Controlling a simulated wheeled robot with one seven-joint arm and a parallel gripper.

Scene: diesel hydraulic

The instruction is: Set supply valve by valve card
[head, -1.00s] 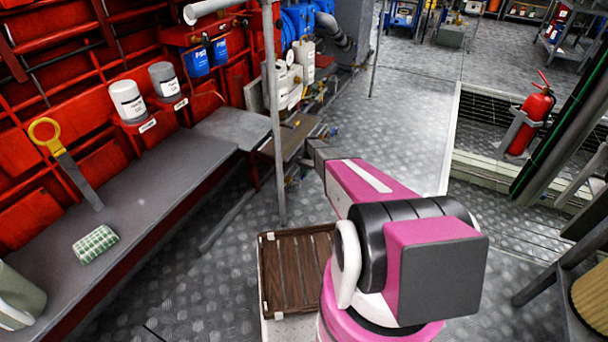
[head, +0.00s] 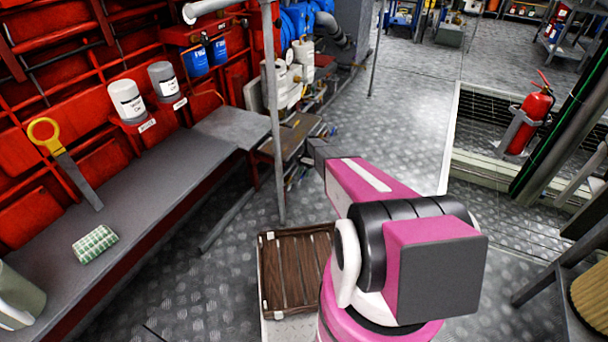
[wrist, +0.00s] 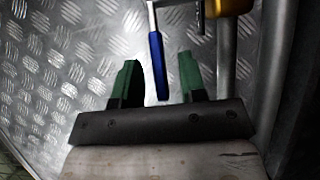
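In the wrist view my gripper (wrist: 158,62) is open, with its two green-tipped fingers apart. A blue-sleeved lever handle (wrist: 158,68) on a grey metal stem lies between the fingers, with a gap on each side in the picture. Its depth relative to the fingertips is hard to judge. It looks like the handle of a valve, but the valve body is outside the wrist view. In the head view my pink arm reaches toward the pipework by the bench's far end, and my gripper is hidden there. I cannot make out a valve card.
A grey pipe (wrist: 227,60) and a yellow part (wrist: 232,5) are close to the right finger. A grey upright post (head: 274,120) stands left of my arm. The bench (head: 150,190) holds a green checked cloth (head: 95,244). A slatted brown tray (head: 296,270) is near my base.

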